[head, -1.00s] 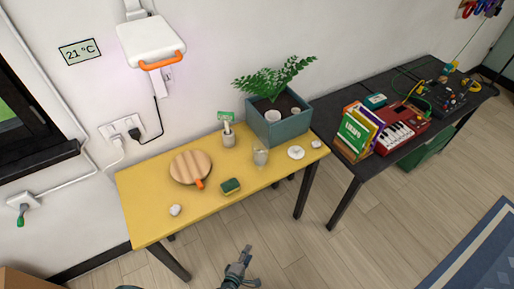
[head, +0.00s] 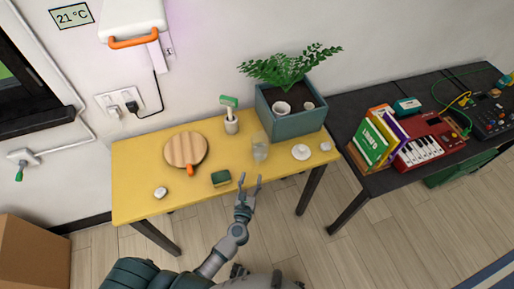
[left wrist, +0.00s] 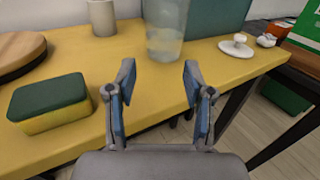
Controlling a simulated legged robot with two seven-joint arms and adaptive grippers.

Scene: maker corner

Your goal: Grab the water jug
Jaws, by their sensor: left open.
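The water jug (head: 260,148) is a clear, see-through vessel standing upright on the yellow table (head: 135,180), near its front edge. In the left wrist view the jug (left wrist: 165,30) is at the top middle, straight ahead, its top cut off by the frame. My left gripper (head: 249,182) is open and empty, just in front of the table edge. In the left wrist view its two fingers (left wrist: 158,76) are spread, with the jug beyond them and apart from them. My right gripper is not in view.
A green-and-yellow sponge (head: 221,178) and a round wooden board (head: 186,149) lie left of the jug. A cup with a brush (head: 231,125) and a teal planter (head: 293,122) stand behind it. A small white dish (head: 301,152) is to the right. Floor before the table is clear.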

